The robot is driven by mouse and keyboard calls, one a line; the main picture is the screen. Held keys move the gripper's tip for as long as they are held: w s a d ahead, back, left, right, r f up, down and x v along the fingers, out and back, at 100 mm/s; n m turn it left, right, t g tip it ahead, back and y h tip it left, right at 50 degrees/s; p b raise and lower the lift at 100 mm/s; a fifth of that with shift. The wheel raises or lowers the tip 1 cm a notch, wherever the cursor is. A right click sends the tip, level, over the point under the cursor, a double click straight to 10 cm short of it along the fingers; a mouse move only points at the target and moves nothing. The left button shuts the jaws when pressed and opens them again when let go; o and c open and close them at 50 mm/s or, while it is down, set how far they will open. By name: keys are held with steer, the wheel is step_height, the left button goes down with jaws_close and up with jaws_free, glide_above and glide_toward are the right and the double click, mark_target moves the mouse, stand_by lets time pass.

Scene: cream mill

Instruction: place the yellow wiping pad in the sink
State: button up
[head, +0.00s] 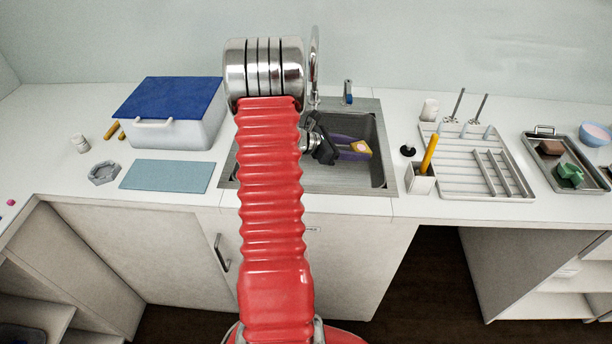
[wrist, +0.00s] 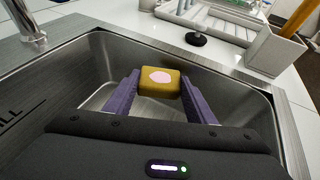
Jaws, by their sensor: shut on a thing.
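The yellow wiping pad (head: 361,147) has a pink patch on its face. It shows between the fingertips in the wrist view (wrist: 158,84). My gripper (head: 357,149) is shut on the pad, with a purple finger on each side of it, also seen in the wrist view (wrist: 158,86). The steel sink (head: 388,178) surrounds the pad in both views, and its wall shows in the wrist view (wrist: 62,70). The pad is over the basin; I cannot tell whether it touches the bottom. My arm hides the left part of the sink in the head view.
A tap (wrist: 27,28) stands at the sink's edge. Right of the sink are a black stopper (head: 407,151), a white holder (head: 420,180) with a yellow-handled tool and a drying rack (head: 470,187). Left are a blue-lidded box (head: 170,98) and a blue mat (head: 166,176).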

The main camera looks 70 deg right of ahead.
steer(key=shift+w, duration=0.25)
steer(key=shift+f, duration=0.25)
glide_above(349, 180)
step_height(349, 180, down, 6)
steer(key=shift+r, duration=0.15)
steer(key=shift+f, duration=1.9)
steer(key=shift+f, duration=0.6)
steer(key=o, duration=1)
steer(key=shift+r, duration=0.15)
